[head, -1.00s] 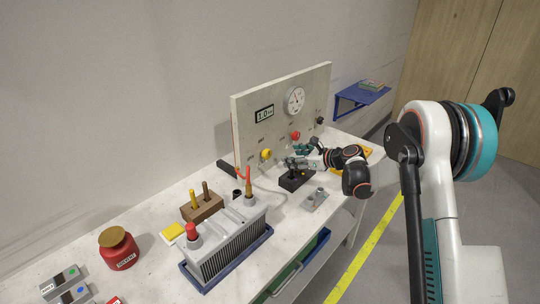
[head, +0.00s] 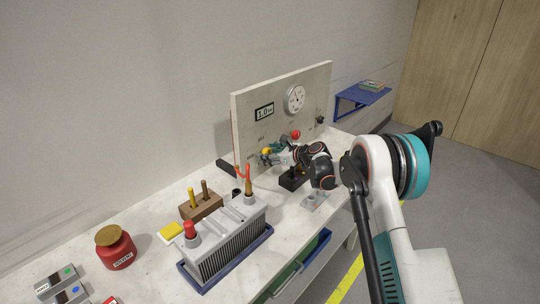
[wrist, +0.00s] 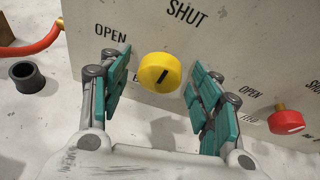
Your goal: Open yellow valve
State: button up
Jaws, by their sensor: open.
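The yellow valve (wrist: 160,73) is a round knob with a dark pointer mark on the upright panel. Printed OPEN lies to its upper left and SHUT above it. The mark is tilted, its upper end toward the right. My gripper (wrist: 158,98) is open, with one teal-padded finger on each side of the knob in the wrist view; I cannot tell whether either pad touches it. In the head view the yellow valve (head: 266,152) shows at the panel's lower left, with my gripper (head: 273,156) close by.
A red valve (wrist: 288,122) is to the right on the same panel (head: 250,95), with a gauge (head: 295,99) above. A red hose (wrist: 35,45) and dark cup (wrist: 27,76) are at left. A finned grey unit (head: 228,243) stands on the bench in front.

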jog(key=c, duration=1.1)
jog(key=shift+s+a+f+n+t+h+b, duration=0.1)
jog(key=shift+n+t+h+b, duration=0.2)
jog(key=shift+n+t+b, duration=1.5)
jog(key=shift+s+a+f+n+t+h+b, duration=0.1)
jog(key=shift+n+t+h+b, duration=0.45)
jog(key=shift+n, duration=2.1)
jog(key=shift+s+f+n+t+h+b, duration=0.1)
jog(key=shift+n+t+b, duration=1.15)
jog(key=shift+n+b, duration=0.8)
jog(key=shift+n, duration=0.4)
